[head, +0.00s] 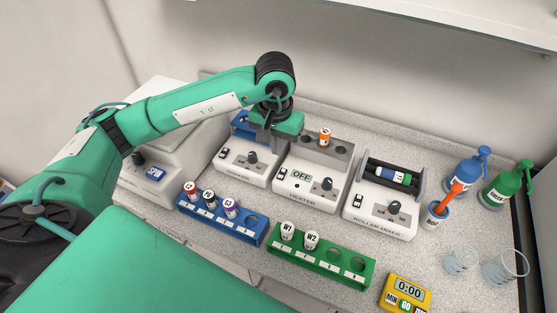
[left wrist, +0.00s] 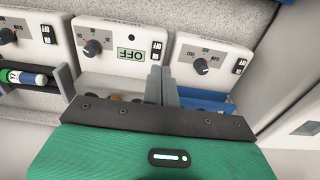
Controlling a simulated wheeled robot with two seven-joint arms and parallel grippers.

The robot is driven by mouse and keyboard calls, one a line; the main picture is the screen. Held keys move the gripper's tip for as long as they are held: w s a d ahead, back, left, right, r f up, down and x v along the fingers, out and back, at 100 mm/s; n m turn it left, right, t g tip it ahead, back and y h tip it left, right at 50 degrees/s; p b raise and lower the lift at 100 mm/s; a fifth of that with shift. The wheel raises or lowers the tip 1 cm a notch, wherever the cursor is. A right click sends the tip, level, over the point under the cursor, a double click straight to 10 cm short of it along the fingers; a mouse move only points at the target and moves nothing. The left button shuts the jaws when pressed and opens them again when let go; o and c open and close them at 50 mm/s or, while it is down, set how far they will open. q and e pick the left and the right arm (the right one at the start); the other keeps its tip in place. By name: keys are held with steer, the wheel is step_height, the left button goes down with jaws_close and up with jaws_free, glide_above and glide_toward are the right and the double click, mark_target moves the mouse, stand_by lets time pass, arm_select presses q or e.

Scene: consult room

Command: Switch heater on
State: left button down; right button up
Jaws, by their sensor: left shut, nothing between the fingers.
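The heater (head: 305,192) is a white box in the middle of the bench row, with a display reading OFF (head: 302,176), a black knob (head: 327,184) and a small black-and-white switch (head: 282,172) left of the display. An orange-capped tube (head: 325,136) stands in its grey block. In the left wrist view the heater (left wrist: 115,70) appears upside down, with its switch (left wrist: 157,50) just beyond my fingertips. My left gripper (left wrist: 161,72) is shut and empty, its fingers near the heater's edge beside the left-hand device. Contact with the switch cannot be told. My right gripper is out of view.
Another white device (head: 243,165) stands left of the heater, the roller mixer (head: 380,212) right. In front are a blue rack (head: 262,236) with capped tubes, a green rack (head: 330,273) with W1 and W2, and a yellow timer (head: 405,292). Bottles (head: 467,170) and glasses stand at right.

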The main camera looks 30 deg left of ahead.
arm_select(q)
steer(key=shift+s+r+b, duration=0.2)
steer(key=shift+r+b, duration=0.05)
steer(key=shift+r, duration=0.8)
steer(key=shift+s+r+b, duration=0.15)
steer(key=shift+r+b, duration=0.05)
steer(key=shift+r, duration=0.8)
